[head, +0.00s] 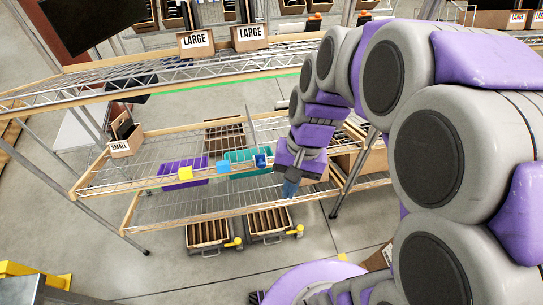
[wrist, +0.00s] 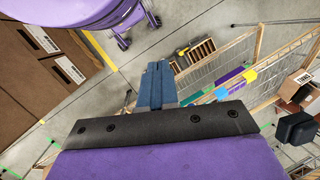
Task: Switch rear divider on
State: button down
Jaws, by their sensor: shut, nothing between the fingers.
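My gripper (head: 291,188) hangs at the front edge of the middle shelf, right of the bins. Its blue fingers are together and empty in the wrist view (wrist: 158,75). Slotted brown cartons, one at the left (head: 207,232) and one at the right (head: 268,222), sit low under the rack, with a yellow handle-like part (head: 236,242) beside the left one. Another slotted carton (head: 224,136) is at the back of the middle shelf. I cannot tell which part is the rear divider or its switch. My gripper appears apart from these cartons.
The upper shelf (head: 190,75) overhangs. Floor in front is mostly clear.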

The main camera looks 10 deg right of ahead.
jog(key=w+f+m+y, duration=0.2)
jog(key=w+f+m, duration=0.25)
jog(key=w, duration=0.65)
jog(key=w+d+f+m+t+y, duration=0.1)
jog(key=w+d+f+m, duration=0.4)
jog(key=w+f, duration=0.3)
jog(key=w+d+f+m+t+y, duration=0.2)
jog(key=w+d+f+m, duration=0.4)
jog(key=f, duration=0.6)
jog(key=w+d, duration=0.2)
jog(key=w, duration=0.1)
jog(key=shift+d+f+t+b, duration=0.15)
jog(key=shift+f+t+b, duration=0.15)
jog(key=shift+b, duration=0.1)
jog(key=a+r+b+x, duration=0.2)
jog(key=b+x, duration=0.1)
jog(key=x, duration=1)
jog(key=shift+a, duration=0.15)
jog(key=shift+w, duration=0.1)
